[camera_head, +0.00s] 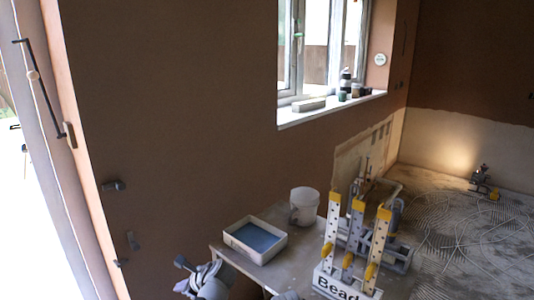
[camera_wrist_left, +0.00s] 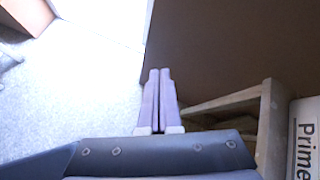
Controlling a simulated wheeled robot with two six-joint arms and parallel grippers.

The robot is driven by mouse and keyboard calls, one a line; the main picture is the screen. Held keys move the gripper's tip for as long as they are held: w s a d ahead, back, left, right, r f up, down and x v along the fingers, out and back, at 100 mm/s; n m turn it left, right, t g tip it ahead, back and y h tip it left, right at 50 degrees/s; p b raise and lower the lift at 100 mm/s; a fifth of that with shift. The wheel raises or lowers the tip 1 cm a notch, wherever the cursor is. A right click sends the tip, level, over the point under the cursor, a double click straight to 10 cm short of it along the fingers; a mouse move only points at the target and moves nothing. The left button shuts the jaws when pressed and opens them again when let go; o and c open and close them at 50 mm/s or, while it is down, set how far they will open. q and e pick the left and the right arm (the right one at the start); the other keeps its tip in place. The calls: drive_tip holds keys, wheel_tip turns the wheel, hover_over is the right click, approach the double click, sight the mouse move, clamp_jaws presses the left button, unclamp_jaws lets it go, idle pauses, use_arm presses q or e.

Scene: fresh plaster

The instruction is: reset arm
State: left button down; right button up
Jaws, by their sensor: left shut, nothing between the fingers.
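My left gripper (camera_head: 184,265) is at the bottom of the head view, just left of the small table's near corner, and its lower part is cut off by the picture edge. In the left wrist view its two fingers (camera_wrist_left: 158,75) lie side by side, closed, with nothing between them. They point over a pale speckled floor beside a brown wall. My right gripper is not seen.
A table (camera_head: 282,268) carries a tray (camera_head: 279,245) with a blue inside and a white bucket (camera_head: 304,206). A rack labelled "Bead" (camera_head: 336,287) holds upright perforated strips with yellow ends. The left wrist view shows a wooden frame (camera_wrist_left: 268,125) and a "Prime" box (camera_wrist_left: 306,140).

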use_arm(q)
drive_tip(key=s+d+f+n+g+h, duration=0.3)
drive_tip(key=s+d+f+n+h, duration=0.1)
drive_tip(key=s+d+n, duration=0.5)
drive_tip(key=s+d+f+n+g+h, duration=0.2)
drive_tip(key=s+d+f+n+h, duration=0.15)
drive_tip(key=s+d+n, duration=0.55)
wheel_tip(320, 180, up, 14)
drive_tip(key=d+m+p, duration=0.2)
drive_tip(key=p, duration=1.2)
drive_tip(key=shift+d, duration=0.25)
